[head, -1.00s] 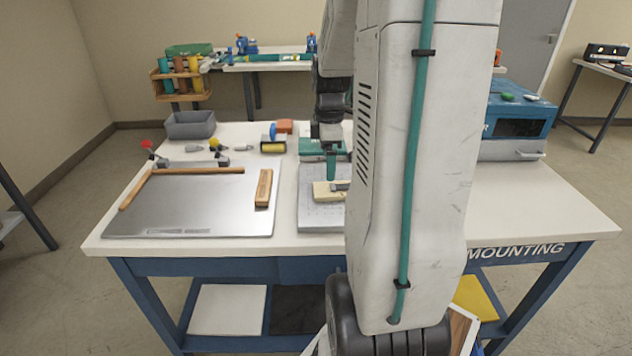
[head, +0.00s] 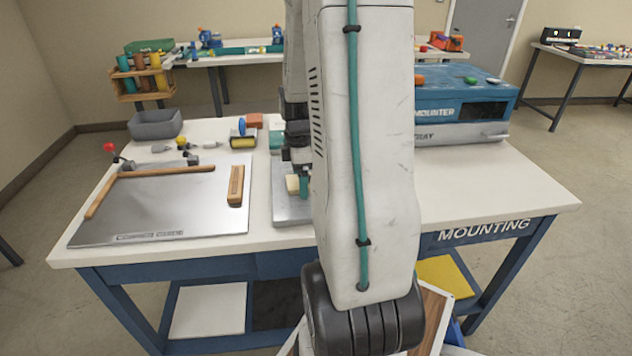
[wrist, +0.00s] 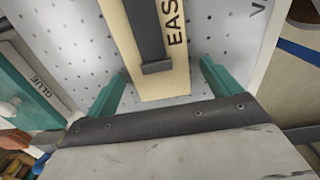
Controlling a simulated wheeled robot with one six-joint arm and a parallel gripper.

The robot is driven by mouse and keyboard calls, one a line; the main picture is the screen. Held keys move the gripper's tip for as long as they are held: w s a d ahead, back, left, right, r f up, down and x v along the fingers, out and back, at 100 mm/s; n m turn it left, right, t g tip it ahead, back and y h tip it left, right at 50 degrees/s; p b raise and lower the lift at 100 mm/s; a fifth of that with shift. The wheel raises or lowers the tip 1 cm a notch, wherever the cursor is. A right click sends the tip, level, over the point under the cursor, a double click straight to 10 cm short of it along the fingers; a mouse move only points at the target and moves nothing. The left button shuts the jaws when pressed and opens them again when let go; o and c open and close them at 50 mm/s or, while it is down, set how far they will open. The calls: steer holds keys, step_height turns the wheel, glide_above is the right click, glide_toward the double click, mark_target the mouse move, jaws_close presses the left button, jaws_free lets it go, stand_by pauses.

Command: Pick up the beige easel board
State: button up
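The beige easel board (wrist: 160,60), with a dark strip along it and the letters "EAS" showing, lies on a grey perforated plate (wrist: 215,22). In the head view the board (head: 292,185) is a small pale piece on the plate (head: 284,211), partly hidden by my arm. My gripper (wrist: 162,74) is open. Its two teal fingers are on either side of the board's near end, with a visible gap on each side. In the head view my gripper (head: 303,186) is low over the plate and mostly hidden.
A metal sheet (head: 165,205) with wooden strips and a wooden block (head: 236,185) lies left on the white table. A grey bin (head: 156,124) and a yellow roller (head: 243,142) stand behind. The blue mounter machine (head: 460,106) is at the back right. The table's front right is clear.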

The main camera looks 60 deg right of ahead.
steer(key=c, duration=1)
steer(key=shift+r, duration=0.1)
steer(key=shift+c, duration=0.2)
